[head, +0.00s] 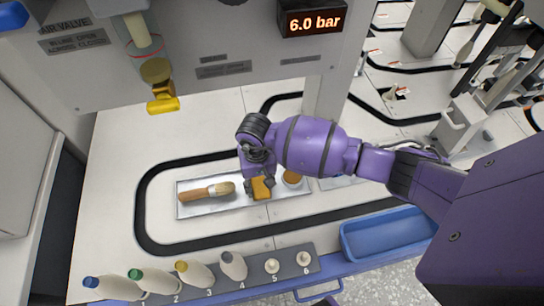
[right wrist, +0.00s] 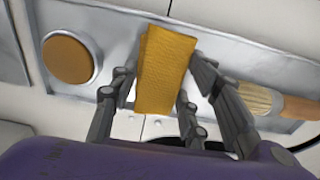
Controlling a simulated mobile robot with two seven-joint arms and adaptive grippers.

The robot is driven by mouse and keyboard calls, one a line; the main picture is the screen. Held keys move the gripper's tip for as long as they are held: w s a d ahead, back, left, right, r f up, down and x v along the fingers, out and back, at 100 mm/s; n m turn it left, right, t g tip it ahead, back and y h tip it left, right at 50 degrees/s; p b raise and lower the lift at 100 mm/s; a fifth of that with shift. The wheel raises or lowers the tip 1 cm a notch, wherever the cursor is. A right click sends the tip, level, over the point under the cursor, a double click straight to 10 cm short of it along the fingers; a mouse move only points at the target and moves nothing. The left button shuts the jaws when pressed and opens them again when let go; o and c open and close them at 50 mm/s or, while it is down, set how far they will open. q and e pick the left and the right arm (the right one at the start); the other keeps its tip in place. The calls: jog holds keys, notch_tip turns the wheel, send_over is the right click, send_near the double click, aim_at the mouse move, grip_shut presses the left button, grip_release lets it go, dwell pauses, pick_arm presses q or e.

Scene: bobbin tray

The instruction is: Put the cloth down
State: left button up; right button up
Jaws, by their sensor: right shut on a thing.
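The cloth (head: 261,188) is a folded yellow-orange pad. My right gripper (head: 257,181) is shut on it, with fingers on both sides of the cloth (right wrist: 165,68) in the right wrist view. The cloth is over the middle of a silver metal tray (head: 222,208), between a brush and a round tin. I cannot tell whether its underside touches the tray. My left gripper is not in view.
The wooden-handled brush (head: 205,191) lies at the tray's left. The round tin (head: 291,178) with orange-brown contents is at its right. A rack (head: 240,280) of bottles and bobbins stands in front, beside a blue bin (head: 388,236). A yellow valve (head: 162,104) hangs behind.

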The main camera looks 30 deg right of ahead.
aim_at(259, 181)
jog(key=shift+r, duration=0.15)
jog(key=o, duration=1)
jog(key=shift+w, duration=0.1)
notch_tip(259, 181, up, 8)
jog(key=p, duration=0.2)
jog(key=shift+f+p, duration=0.2)
jog(key=shift+p, duration=0.1)
